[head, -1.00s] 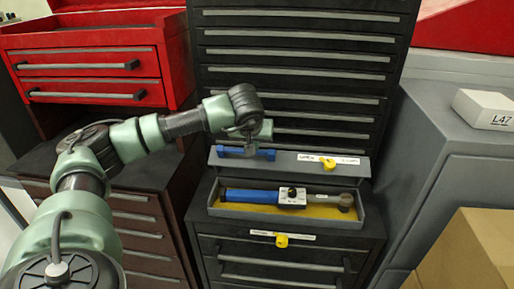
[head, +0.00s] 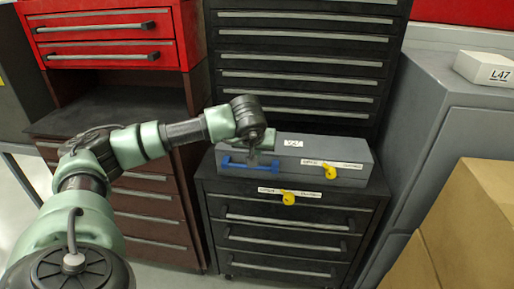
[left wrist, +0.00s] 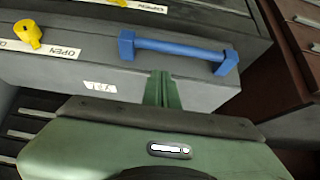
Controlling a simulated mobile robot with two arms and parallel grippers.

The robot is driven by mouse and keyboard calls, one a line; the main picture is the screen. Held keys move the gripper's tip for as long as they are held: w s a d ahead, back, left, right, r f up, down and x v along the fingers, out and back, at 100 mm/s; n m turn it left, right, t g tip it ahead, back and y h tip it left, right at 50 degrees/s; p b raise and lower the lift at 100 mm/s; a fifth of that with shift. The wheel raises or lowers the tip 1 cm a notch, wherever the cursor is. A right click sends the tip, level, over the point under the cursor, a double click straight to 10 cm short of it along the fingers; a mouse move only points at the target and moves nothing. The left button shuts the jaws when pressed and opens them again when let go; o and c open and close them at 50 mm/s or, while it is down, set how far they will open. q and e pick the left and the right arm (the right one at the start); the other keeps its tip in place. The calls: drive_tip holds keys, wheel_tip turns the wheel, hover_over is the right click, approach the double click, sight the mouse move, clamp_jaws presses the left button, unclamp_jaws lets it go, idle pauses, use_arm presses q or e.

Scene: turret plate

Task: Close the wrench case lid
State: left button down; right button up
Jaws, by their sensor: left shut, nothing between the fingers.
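The wrench case (head: 345,153) is a grey box on top of a black drawer cabinet, and its lid is down. Its blue handle (head: 248,166) is on the left part of the front; it also shows in the left wrist view (left wrist: 178,49). The wrench inside is hidden. My left gripper (head: 254,158) is shut and empty at the case's left part, close to the handle. In the left wrist view its green fingers (left wrist: 162,88) reach to the lid near the handle. My right gripper is not in view.
A tall black drawer unit (head: 300,60) stands behind. A red tool chest (head: 115,40) is at left. A grey cabinet (head: 440,150) and a cardboard box (head: 470,225) are at right.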

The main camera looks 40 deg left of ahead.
use_arm(q)
drive_tip(key=shift+s+d+f+b, duration=0.1)
drive_tip(key=shift+s+f+b, duration=0.1)
drive_tip(key=shift+f, duration=0.2)
drive_tip(key=shift+s+d+f+b, duration=0.1)
drive_tip(key=shift+f+b, duration=0.05)
drive_tip(key=shift+f, duration=0.25)
drive_tip(key=v, duration=0.7)
drive_tip(key=shift+s+r, duration=0.2)
drive_tip(key=shift+r, duration=0.15)
